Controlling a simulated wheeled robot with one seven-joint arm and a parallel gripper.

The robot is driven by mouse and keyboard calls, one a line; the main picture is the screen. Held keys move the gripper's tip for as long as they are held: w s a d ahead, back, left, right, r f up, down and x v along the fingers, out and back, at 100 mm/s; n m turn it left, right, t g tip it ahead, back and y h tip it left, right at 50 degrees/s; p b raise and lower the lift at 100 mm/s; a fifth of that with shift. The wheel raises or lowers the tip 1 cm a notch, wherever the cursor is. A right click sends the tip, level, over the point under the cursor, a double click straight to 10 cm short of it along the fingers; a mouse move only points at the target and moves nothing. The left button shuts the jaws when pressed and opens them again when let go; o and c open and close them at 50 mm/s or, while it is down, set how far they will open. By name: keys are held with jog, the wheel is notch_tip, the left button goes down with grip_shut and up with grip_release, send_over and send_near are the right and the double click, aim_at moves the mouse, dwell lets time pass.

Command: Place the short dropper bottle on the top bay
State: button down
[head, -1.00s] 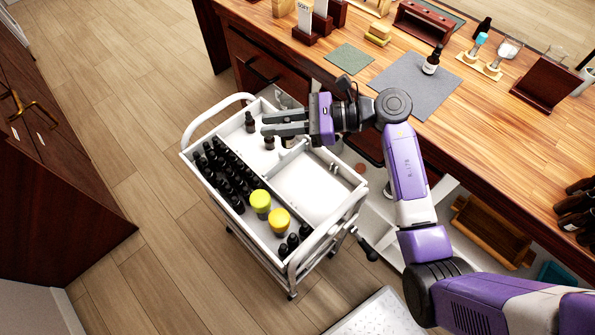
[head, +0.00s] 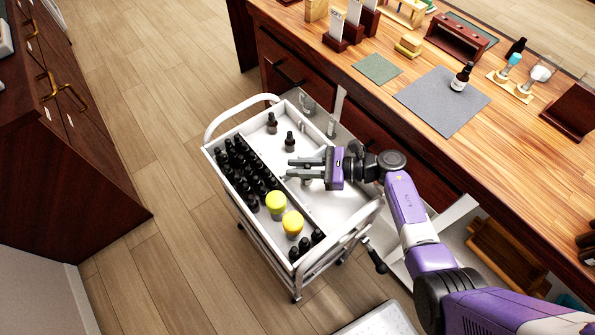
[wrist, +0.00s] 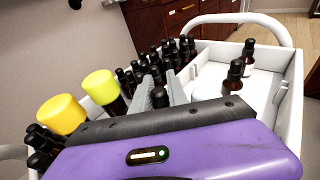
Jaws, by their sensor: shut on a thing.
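My gripper (head: 292,169) is low over the upper tray of the white cart, by the tray's divider. Its fingers also show in the wrist view (wrist: 160,95). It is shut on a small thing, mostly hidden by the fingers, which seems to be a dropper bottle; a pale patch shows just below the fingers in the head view. Two dark dropper bottles stand apart in the tray's far section, one farther back (head: 272,123) and one nearer (head: 289,142). In the wrist view they show at the right, clear of my fingers. I cannot tell which part is the top bay.
Rows of black-capped bottles (head: 240,165) fill the tray's left side. Two yellow-capped jars (head: 276,204) (head: 292,223) and several dark bottles stand near its front. The tray's right part (head: 335,205) is bare. A wooden bench with a grey mat (head: 440,105) and another dropper bottle (head: 461,77) lies beyond.

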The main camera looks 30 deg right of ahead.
jog(key=shift+f, duration=1.25)
jog(key=shift+f+b, duration=0.2)
jog(key=shift+b, duration=0.1)
jog(key=c, duration=1.6)
grip_release()
jog(key=shift+r, duration=0.1)
jog(key=shift+r, duration=0.15)
jog(key=v, duration=0.7)
jog(key=shift+s+d+b, duration=0.2)
jog(key=shift+b, duration=0.2)
